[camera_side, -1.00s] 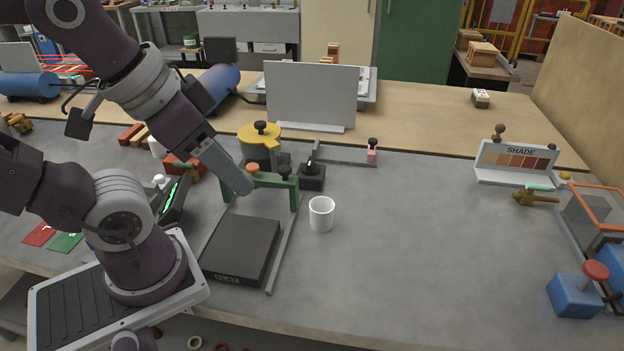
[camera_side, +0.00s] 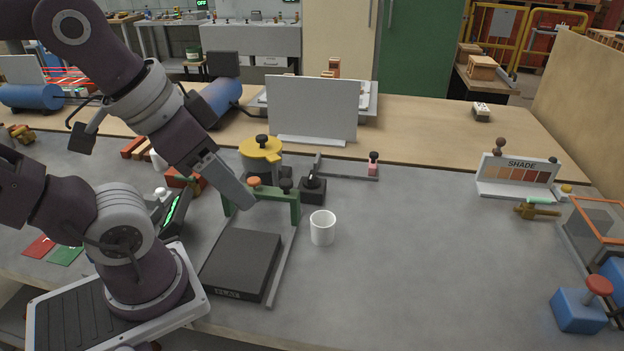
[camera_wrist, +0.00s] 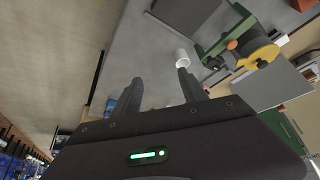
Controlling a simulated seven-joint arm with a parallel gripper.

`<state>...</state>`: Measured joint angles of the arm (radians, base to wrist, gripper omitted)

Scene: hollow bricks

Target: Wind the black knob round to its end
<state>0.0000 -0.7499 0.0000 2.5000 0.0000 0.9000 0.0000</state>
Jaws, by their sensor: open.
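A green frame (camera_side: 268,191) stands over a grey rail behind a flat dark block (camera_side: 240,262). Other black knobs show on the yellow-lidded pot (camera_side: 259,152) and on a small black box (camera_side: 313,189); I cannot tell which one the task means. My gripper (camera_side: 248,202) is in front of the frame's left part in the side view; whether it touches is unclear. In the wrist view my gripper (camera_wrist: 160,90) is open and empty, with the frame (camera_wrist: 225,38) beyond it.
A white cup (camera_side: 322,227) stands right of the frame. A grey upright panel (camera_side: 312,108) stands behind. A shade board (camera_side: 517,176) and a blue box with a red knob (camera_side: 580,308) are at the right. The table's middle right is clear.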

